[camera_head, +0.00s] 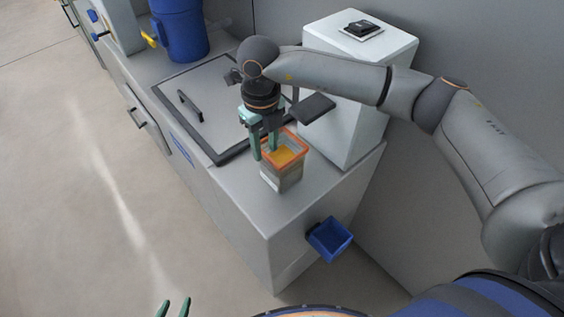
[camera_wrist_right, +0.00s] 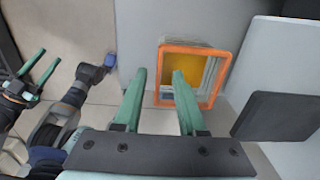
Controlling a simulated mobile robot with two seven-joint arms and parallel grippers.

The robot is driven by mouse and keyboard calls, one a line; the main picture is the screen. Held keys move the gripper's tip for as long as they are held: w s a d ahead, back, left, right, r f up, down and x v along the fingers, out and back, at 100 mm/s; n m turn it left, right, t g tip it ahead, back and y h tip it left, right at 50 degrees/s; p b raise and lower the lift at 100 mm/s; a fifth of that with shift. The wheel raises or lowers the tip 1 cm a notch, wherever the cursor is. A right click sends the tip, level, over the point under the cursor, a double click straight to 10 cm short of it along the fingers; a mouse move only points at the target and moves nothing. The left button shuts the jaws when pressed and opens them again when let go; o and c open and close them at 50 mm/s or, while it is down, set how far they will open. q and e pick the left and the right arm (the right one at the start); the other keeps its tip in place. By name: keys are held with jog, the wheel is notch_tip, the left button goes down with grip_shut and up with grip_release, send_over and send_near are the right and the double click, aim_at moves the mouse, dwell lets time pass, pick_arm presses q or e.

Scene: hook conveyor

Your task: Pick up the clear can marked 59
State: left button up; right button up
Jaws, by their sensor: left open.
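A clear square-sided can (camera_head: 283,178) with an orange rim and yellow contents stands upright on the grey counter. It also shows in the right wrist view (camera_wrist_right: 190,46); no number can be read on it. My right gripper (camera_head: 266,150) is at its rim from above, with fingers pointing down. In the right wrist view the right gripper (camera_wrist_right: 159,80) is open, with the can's left rim between the fingertips and visible gaps beside it. My left gripper (camera_head: 172,306) is open and empty at the bottom edge, well away from the can; it also shows in the right wrist view (camera_wrist_right: 38,68).
A white box-shaped unit (camera_head: 345,110) stands just behind the can. A framed lid with a black handle (camera_head: 188,104) lies left of it, with a blue drum (camera_head: 180,30) beyond. A blue bin (camera_head: 331,238) hangs on the counter's front side. The floor at left is clear.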

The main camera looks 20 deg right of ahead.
jog(key=p, duration=0.1)
send_over(270, 186)
jog(key=f, duration=0.6)
jog(key=shift+w+f, duration=0.2)
jog(key=shift+w, duration=0.05)
jog(key=shift+c, duration=0.2)
grip_shut()
jog(key=shift+r, duration=0.1)
dwell(0.8)
